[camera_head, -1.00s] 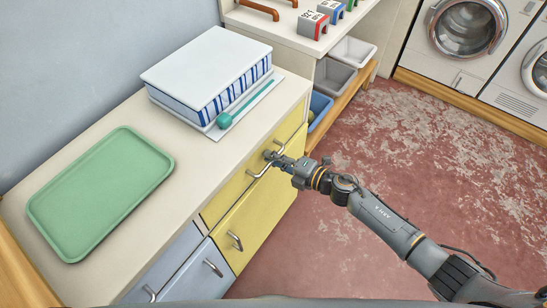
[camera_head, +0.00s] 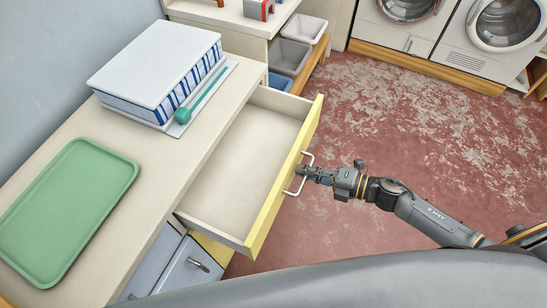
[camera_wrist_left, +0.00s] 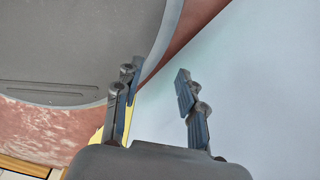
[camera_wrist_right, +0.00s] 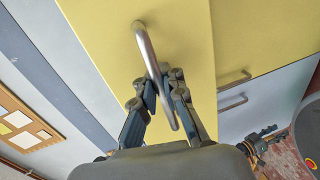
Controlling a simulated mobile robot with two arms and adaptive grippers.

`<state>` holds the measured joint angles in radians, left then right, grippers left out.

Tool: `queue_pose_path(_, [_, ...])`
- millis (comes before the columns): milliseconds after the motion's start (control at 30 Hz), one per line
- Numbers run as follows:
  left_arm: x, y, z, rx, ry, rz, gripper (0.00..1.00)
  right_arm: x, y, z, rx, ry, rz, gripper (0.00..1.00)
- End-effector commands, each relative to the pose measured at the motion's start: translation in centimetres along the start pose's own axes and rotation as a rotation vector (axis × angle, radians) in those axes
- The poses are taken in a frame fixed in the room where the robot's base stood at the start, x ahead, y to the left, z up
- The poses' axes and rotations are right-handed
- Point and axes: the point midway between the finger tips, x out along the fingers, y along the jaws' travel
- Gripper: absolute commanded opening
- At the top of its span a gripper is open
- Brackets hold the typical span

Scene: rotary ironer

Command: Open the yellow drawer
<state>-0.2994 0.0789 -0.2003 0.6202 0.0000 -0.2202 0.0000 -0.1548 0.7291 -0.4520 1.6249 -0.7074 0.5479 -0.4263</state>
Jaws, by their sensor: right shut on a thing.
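The yellow drawer (camera_head: 284,183) is the top one of the counter and is pulled well out. Its inside is bare and looks empty. My right gripper (camera_head: 306,172) is shut on the drawer's metal handle (camera_head: 303,184) in front of the yellow face. In the right wrist view the fingers (camera_wrist_right: 160,88) close around the handle bar (camera_wrist_right: 152,62), against the yellow front (camera_wrist_right: 90,30). My left gripper (camera_wrist_left: 158,95) shows only in the left wrist view, with its fingers apart and nothing between them.
Grey bins (camera_head: 290,57) stand beyond the drawer. Washing machines (camera_head: 505,25) line the back. The red floor (camera_head: 420,130) is open on the right.

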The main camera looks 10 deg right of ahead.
Motion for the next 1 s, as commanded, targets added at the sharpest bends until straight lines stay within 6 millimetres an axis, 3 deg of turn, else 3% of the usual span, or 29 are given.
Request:
queue_pose_path(33, [0.1,0.0,0.0,0.0,0.0,0.0,0.4,-1.7,-0.6,-0.1,0.003,0.0,-0.004,0.0])
queue_pose_path(200, [0.1,0.0,0.1,0.0,-0.001,0.0,0.4,-6.2,-1.3,-0.1,0.002,0.0,-0.002,0.0])
queue_pose_path(400, [-0.1,-0.1,0.0,-0.001,-0.001,-0.001,0.4,-9.7,-1.9,0.0,0.001,0.001,0.001,0.0])
queue_pose_path(633, [-0.1,-0.1,0.1,-0.001,-0.001,-0.001,0.4,-11.4,-2.3,0.0,0.001,0.0,0.003,0.0])
queue_pose_path(1000, [-0.1,-0.1,0.1,0.0,-0.001,-0.001,0.4,-11.6,-2.3,0.1,0.0,0.0,0.005,0.0])
